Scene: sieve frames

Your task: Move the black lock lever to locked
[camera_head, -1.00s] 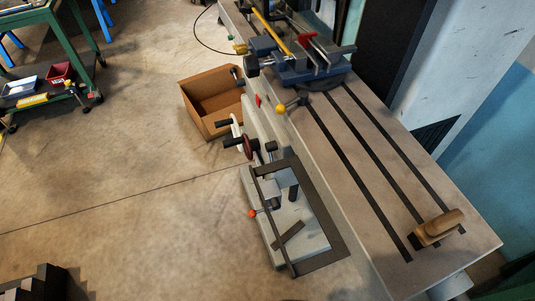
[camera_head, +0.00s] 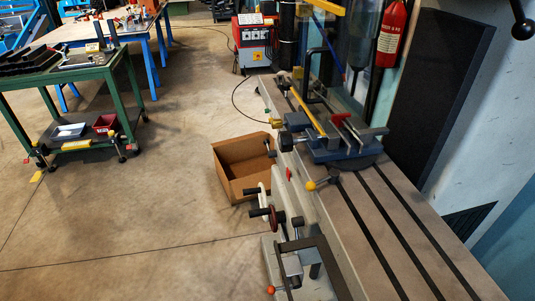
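A milling-type machine with a long grey slotted table (camera_head: 385,215) runs down the right half of the view. Several levers and handles show on it. A lever with a yellow ball (camera_head: 311,185) sticks out at the table's near-left edge. Black handles (camera_head: 258,212) sit on the side cranks, and a dark knob (camera_head: 298,221) stands just right of them. An orange ball (camera_head: 271,289) shows at the bottom. A black ball-ended lever (camera_head: 522,27) enters at the top right. I cannot tell which one is the lock lever, or its position. Neither gripper is in view.
A blue vise (camera_head: 335,150) with a red handle sits on the table. An open cardboard box (camera_head: 240,180) stands on the floor left of the machine. A green cart (camera_head: 75,80) is at the left and a fire extinguisher (camera_head: 392,35) at the back.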

